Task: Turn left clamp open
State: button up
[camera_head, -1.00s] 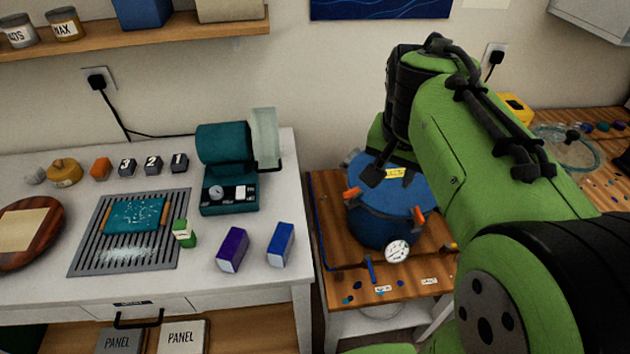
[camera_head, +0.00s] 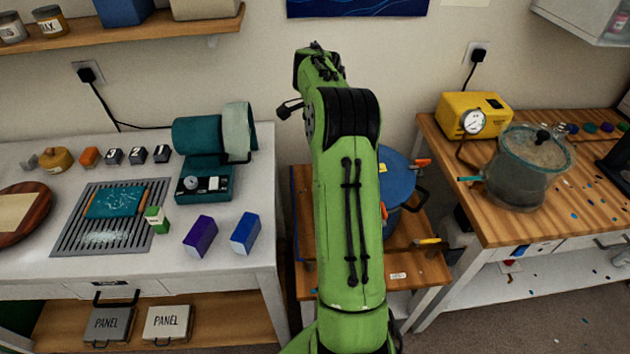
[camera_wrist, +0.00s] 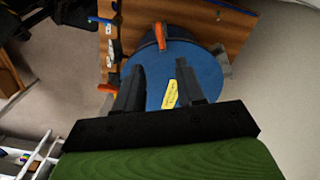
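The blue pot (camera_head: 397,180) stands on a small wooden-topped stand, largely hidden behind my green arm in the head view. An orange clamp (camera_head: 423,162) shows at its right rim; its left side is hidden there. In the wrist view I see the blue lid (camera_wrist: 155,92) with a yellow label, an orange clamp (camera_wrist: 160,36) at its top edge and another orange piece (camera_wrist: 106,88) at its left edge. I cannot tell which is the left clamp. My gripper (camera_wrist: 160,66) is open and empty, its two dark fingers apart over the lid. Neither finger visibly holds a clamp.
A white bench (camera_head: 130,255) with a teal machine (camera_head: 203,165) stands to the left. A wooden table (camera_head: 488,226) to the right bears a yellow pump (camera_head: 470,115) with a gauge and a clear lidded vessel (camera_head: 522,168). The stand (camera_head: 302,215) sits between them.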

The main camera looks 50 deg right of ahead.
notch_tip(320, 180, down, 13)
jog(key=shift+r+b, duration=0.1)
jog(key=shift+b, duration=1)
grip_shut()
